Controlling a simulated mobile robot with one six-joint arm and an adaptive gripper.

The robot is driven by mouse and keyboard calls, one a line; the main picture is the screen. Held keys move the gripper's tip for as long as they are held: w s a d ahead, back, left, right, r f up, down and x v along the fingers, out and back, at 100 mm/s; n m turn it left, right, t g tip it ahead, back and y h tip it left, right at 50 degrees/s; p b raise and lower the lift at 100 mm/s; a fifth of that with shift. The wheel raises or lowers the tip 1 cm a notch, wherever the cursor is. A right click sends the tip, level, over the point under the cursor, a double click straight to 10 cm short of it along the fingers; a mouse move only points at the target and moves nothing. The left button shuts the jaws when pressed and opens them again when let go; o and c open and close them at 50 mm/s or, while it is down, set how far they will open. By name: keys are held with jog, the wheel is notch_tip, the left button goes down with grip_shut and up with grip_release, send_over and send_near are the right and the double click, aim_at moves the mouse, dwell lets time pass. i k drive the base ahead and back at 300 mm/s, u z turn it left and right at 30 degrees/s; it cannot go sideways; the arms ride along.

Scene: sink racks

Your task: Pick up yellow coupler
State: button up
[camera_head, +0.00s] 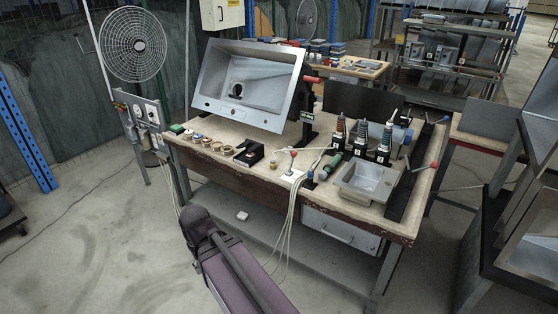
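A small yellowish piece (273,166) is on the workbench (250,176), near the front edge, between a black device and a white card. It may be the yellow coupler, but it is too small to tell for sure. Several small round cups (207,142) stand in a row at the left front of the bench, and their contents are unclear. A dark purple link of my arm rises from the bottom of the view, in front of the bench. My gripper is not in view.
A tilted steel sink (251,86) stands at the back of the bench. Several dark bottles (362,140) and a metal basin (366,181) fill the right side. Cables hang over the front edge. A fan (133,45) is at left, and a rack (446,70) is behind.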

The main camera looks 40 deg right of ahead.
aim_at(273, 165)
jog(key=z, duration=0.55)
jog(key=i, duration=1.05)
jog(key=z, duration=0.55)
